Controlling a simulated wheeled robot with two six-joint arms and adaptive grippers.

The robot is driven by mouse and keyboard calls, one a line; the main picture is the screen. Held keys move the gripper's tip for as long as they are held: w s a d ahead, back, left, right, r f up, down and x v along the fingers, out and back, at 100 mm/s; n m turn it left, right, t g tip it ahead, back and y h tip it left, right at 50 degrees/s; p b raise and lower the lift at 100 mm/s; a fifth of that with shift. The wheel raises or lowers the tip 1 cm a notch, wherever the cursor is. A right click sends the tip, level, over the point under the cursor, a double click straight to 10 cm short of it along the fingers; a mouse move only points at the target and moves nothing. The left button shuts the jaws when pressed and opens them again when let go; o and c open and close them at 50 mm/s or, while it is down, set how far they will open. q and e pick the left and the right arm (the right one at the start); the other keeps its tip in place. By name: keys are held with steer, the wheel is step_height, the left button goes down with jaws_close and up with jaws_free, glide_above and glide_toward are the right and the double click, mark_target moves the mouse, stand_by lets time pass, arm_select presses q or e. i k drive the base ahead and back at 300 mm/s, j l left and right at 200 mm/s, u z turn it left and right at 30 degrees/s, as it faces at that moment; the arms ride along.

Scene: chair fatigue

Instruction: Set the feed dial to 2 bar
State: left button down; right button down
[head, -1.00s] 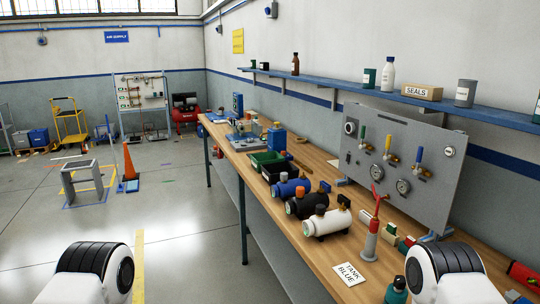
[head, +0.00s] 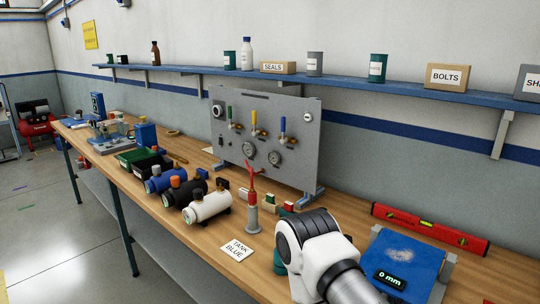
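A grey upright panel (head: 290,154) stands on the bench in the head view. A dark round knob with a pale face (head: 217,110) is at its upper left. Three levers, green (head: 229,113), yellow (head: 253,119) and blue (head: 282,125), sit across its middle. Two round gauges, left (head: 248,149) and right (head: 274,158), sit low on it. A small white round dial (head: 307,116) is at its upper right. No marking tells me which is the feed dial, and the scales are too small to read. Only a link of my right arm shows; neither gripper is in view.
Blue, black and white tanks (head: 208,206) lie left of the panel. A red-handled grey pump (head: 252,212) stands before it, beside a TANK BLUE card (head: 237,250). A blue plate with a 0 mm display (head: 406,262) and red level (head: 430,229) are right. A shelf (head: 400,92) runs above.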

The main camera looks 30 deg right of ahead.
mark_target(217, 110)
steer(key=i+j+z, duration=0.1)
steer(key=z, duration=0.35)
steer(key=i+j+z, duration=0.1)
steer(key=z, duration=0.35)
steer(key=j+z, duration=0.2)
steer(key=z, duration=0.25)
steer(key=i+j+z, duration=0.1)
steer(key=z, duration=0.35)
steer(key=j+z, duration=0.25)
steer(key=z, duration=0.2)
steer(key=k+j+z, duration=0.15)
steer(key=j, duration=0.35)
steer(key=j+z, duration=0.1)
steer(key=j, duration=0.45)
steer(key=k+j+z, duration=0.15)
steer(key=j, duration=0.35)
steer(key=k+j+z, duration=0.15)
steer(key=j, duration=0.3)
steer(key=k+j+z, duration=0.1)
steer(key=j, duration=0.4)
steer(key=k+j+z, duration=0.15)
steer(key=j, duration=0.3)
steer(key=k+j+z, duration=0.1)
steer(key=k+j, duration=0.2)
steer(key=k+j+z, duration=0.15)
steer(key=j, duration=0.35)
steer(key=k, duration=0.1)
